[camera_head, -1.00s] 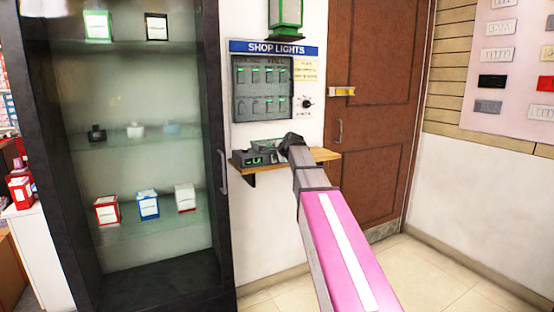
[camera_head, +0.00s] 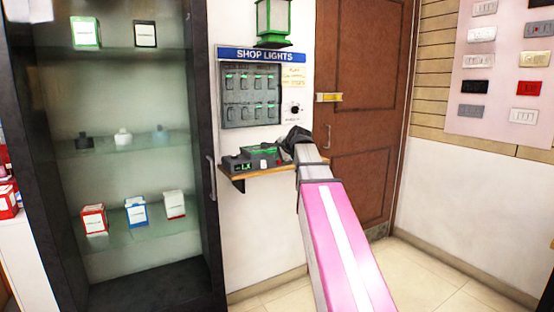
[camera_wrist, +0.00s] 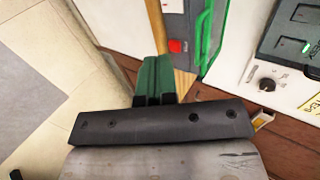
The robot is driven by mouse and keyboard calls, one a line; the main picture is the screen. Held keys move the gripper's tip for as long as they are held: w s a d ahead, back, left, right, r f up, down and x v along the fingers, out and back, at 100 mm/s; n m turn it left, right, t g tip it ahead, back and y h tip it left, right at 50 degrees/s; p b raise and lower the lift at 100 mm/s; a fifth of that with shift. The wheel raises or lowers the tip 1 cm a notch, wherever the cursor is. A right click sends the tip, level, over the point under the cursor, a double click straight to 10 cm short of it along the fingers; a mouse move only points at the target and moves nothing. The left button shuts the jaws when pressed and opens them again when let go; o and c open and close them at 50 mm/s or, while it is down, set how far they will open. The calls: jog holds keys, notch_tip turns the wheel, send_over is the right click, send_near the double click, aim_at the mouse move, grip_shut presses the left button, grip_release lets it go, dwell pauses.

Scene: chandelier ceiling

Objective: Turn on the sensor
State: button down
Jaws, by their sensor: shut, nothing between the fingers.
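A grey device (camera_head: 236,163) with a small green-lit display sits on a narrow wooden wall shelf; it appears to be the sensor. In the wrist view the device (camera_wrist: 176,18) shows a red button (camera_wrist: 178,46) and a green handle-like bar at its side. My gripper (camera_head: 288,143) is at the right side of the device in the head view, partly covering it. In the wrist view my gripper (camera_wrist: 155,62) has its green fingertips together and empty, pointing toward the shelf edge near the red button. I cannot tell whether they touch anything.
The wooden shelf (camera_head: 236,176) is narrow. Above it hang a "SHOP LIGHTS" switch panel (camera_head: 250,95), a rotary knob (camera_head: 295,108) and a green lantern (camera_head: 273,20). A glass cabinet (camera_head: 211,180) stands left, a brown door (camera_head: 355,130) right. The tiled floor at right is clear.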

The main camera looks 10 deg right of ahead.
aim_at(264, 168)
jog(key=shift+s+f, duration=0.1)
dwell(0.3)
jog(key=shift+s+f, duration=0.1)
jog(key=shift+f, duration=0.55)
jog(key=x, duration=0.8)
jog(key=r+x, duration=0.1)
jog(key=x, duration=0.3)
jog(key=shift+w+a+f, duration=0.1)
jog(key=shift+w, duration=0.45)
jog(key=shift+w+a, duration=0.25)
jog(key=shift+w, duration=0.35)
